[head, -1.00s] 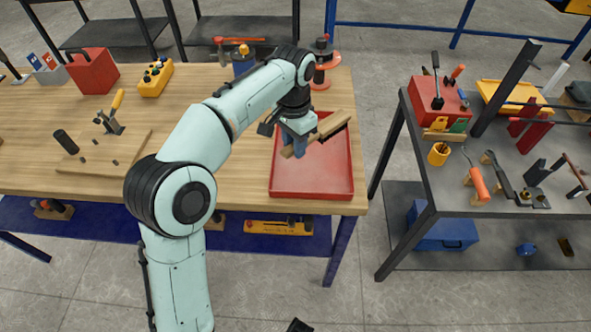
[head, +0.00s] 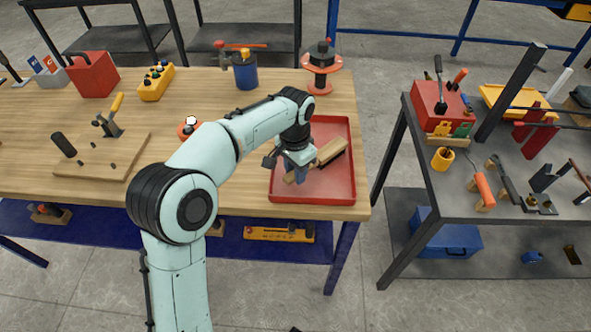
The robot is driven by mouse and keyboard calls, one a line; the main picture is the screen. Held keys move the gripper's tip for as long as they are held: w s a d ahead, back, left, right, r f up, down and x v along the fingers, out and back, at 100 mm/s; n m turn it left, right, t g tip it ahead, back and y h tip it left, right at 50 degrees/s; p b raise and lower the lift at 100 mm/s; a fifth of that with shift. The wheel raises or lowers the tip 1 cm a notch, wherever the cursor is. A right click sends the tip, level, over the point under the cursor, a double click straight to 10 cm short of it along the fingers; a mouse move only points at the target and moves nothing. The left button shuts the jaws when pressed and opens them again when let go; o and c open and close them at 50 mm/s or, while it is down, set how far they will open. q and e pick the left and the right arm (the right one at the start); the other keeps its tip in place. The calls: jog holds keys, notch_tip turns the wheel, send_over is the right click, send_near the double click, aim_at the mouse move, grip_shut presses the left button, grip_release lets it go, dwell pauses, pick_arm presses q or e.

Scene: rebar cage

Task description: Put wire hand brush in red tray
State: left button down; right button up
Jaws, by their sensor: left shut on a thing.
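The wire hand brush (head: 331,152) has a light wooden body with a dark strip of bristles along one side. My left gripper (head: 299,172) is shut on it, near its lower-left end. The brush is over the inside of the red tray (head: 338,190), slanting up to the right. I cannot tell whether it touches the tray floor. The red tray lies on the right end of the wooden bench, and my left arm covers its upper-left part. My right gripper is not in view.
A red-flanged spool (head: 321,68) stands behind the tray and a blue cup (head: 245,72) with tools stands further left. A wooden board (head: 97,150) with a clamp lies on the left. A gap separates the bench from the grey table (head: 520,180) of tools.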

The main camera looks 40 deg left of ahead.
pick_arm(q)
jog(key=c, duration=0.8)
grip_release()
jog(key=shift+c, duration=0.2)
notch_tip(320, 180, up, 12)
jog(key=p, duration=0.3)
jog(key=shift+s, duration=0.1)
